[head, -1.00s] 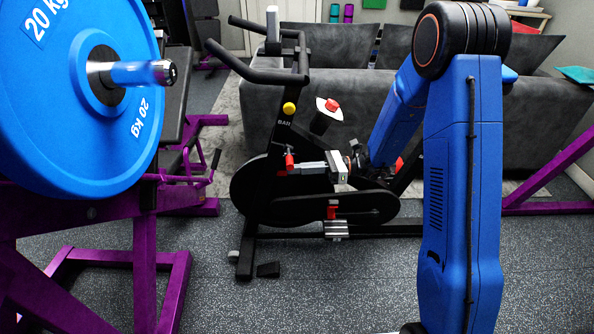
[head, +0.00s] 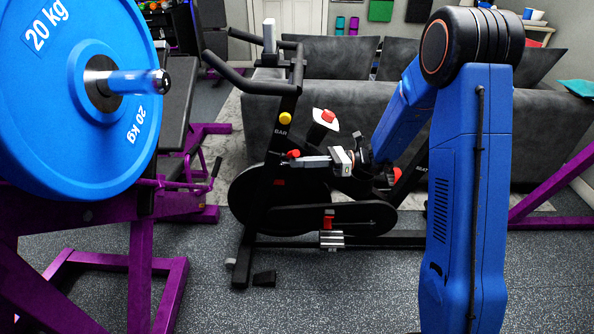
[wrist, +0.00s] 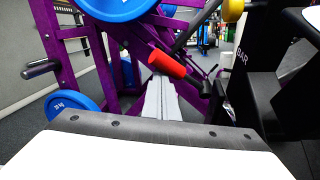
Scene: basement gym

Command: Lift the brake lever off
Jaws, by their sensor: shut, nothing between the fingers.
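The exercise bike (head: 288,140) stands in the middle of the head view. Its brake lever has a red grip (head: 293,154) beside the black frame post, below the yellow knob (head: 285,118). My gripper (head: 290,164) reaches in from the right, its pale fingers shut and empty, with the tips just under the red grip. In the wrist view the red grip (wrist: 167,63) lies tilted across just above and beyond the tips of my gripper (wrist: 160,85). I cannot tell whether they touch. The lever's pivot is not clear.
A purple rack (head: 143,255) with a blue 20 kg plate (head: 60,150) and its bar end fills the left. A grey sofa (head: 350,85) stands behind the bike. The floor in front is clear.

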